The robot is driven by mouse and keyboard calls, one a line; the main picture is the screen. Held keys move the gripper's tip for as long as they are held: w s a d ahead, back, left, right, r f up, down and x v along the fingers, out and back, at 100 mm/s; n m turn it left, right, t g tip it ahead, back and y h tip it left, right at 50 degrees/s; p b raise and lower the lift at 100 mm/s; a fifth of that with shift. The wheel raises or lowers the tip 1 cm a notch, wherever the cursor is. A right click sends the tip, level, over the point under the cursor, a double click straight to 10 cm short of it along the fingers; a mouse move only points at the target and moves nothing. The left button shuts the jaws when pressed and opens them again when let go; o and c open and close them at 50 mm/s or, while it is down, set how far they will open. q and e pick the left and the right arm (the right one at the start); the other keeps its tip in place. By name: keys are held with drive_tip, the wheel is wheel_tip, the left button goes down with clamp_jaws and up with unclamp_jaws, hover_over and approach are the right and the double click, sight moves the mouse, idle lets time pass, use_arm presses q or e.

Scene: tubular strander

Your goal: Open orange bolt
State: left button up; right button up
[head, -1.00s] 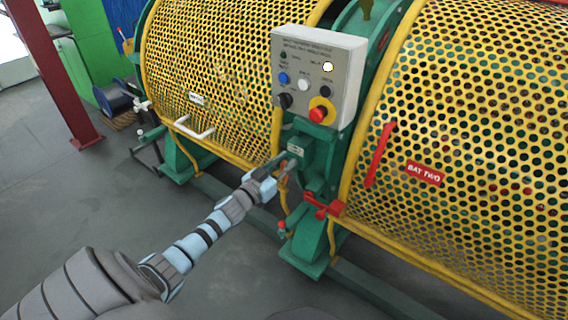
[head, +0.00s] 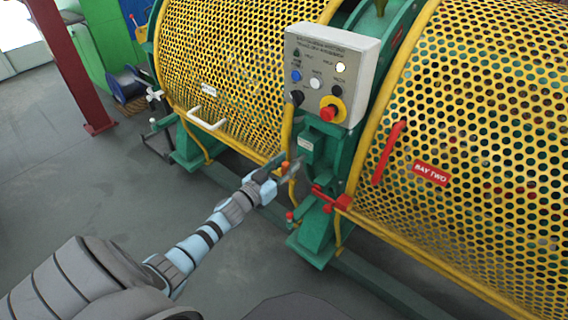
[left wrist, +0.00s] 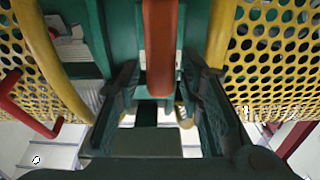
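The orange bolt (head: 285,165) is a small bar low on the left guard's edge, beside the green frame under the control box. In the left wrist view the orange bolt (left wrist: 161,48) shows large, at the top middle. My left gripper (head: 284,168) is at the bolt in the head view. In the left wrist view its two dark fingers (left wrist: 160,72) stand apart, one on each side of the bolt's lower end. Thin gaps show between fingers and bolt. My right gripper is in neither view.
A grey control box (head: 330,72) with a red stop knob juts out above the bolt. A red latch (head: 331,199) sits low at right. Yellow mesh guards (head: 470,110) flank the green frame, with a white handle (head: 207,119) and a red handle (head: 388,152). Floor at left is clear.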

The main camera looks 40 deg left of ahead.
use_arm(q)
drive_tip(key=s, duration=1.2)
drive_tip(key=shift+a, duration=0.4)
